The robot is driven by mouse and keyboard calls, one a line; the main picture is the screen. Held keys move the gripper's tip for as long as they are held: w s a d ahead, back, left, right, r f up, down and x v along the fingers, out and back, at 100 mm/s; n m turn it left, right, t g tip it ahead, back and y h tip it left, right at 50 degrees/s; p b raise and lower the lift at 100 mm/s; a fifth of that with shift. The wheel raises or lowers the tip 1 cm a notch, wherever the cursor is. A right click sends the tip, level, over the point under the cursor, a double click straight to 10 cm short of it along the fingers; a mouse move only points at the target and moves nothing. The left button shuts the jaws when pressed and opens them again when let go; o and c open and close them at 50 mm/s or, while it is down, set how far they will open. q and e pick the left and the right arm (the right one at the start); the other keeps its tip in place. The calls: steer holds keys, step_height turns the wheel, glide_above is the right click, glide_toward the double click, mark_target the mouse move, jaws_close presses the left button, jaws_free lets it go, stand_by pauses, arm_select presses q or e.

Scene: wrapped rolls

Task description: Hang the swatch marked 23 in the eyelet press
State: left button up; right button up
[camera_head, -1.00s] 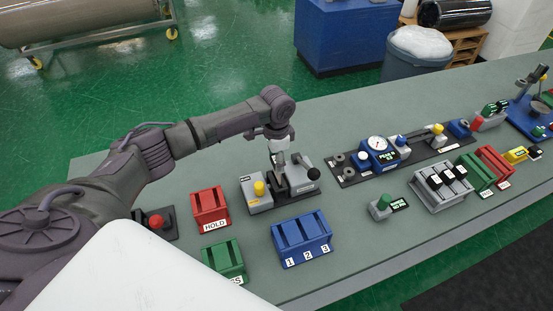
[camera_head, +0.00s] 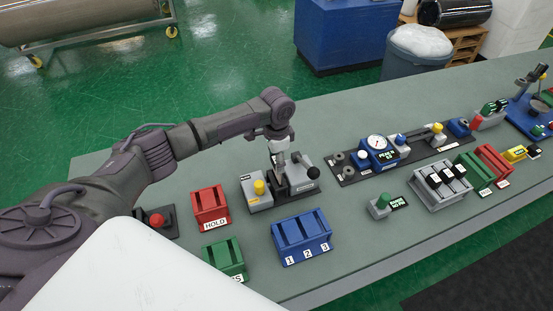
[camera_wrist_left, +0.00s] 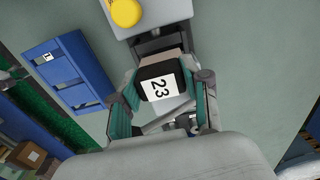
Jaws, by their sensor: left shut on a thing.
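My left gripper (camera_wrist_left: 165,98) is shut on the swatch marked 23 (camera_wrist_left: 159,84), a dark piece with a white label, held between its two fingers in the left wrist view. In the head view this gripper (camera_head: 279,163) is over the middle of the eyelet press (camera_head: 259,203), and hides part of it. The press has a grey block with a yellow button (camera_head: 259,187) and a black ball knob (camera_head: 313,173). The swatch is at the press's dark slot in the wrist view; I cannot tell whether it touches. My right gripper is not in view.
A red HOLD rack (camera_head: 210,207) stands left of the press. A blue rack marked 1 2 3 (camera_head: 302,238) and a green rack (camera_head: 224,258) stand nearer the front. A gauge station (camera_head: 378,151) is to the right. A red button (camera_head: 156,222) is at left.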

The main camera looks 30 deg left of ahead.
arm_select(q)
steer(key=shift+f+b, duration=1.4)
steer(key=shift+f, duration=1.65)
steer(key=o, duration=1.2)
step_height(320, 180, up, 12)
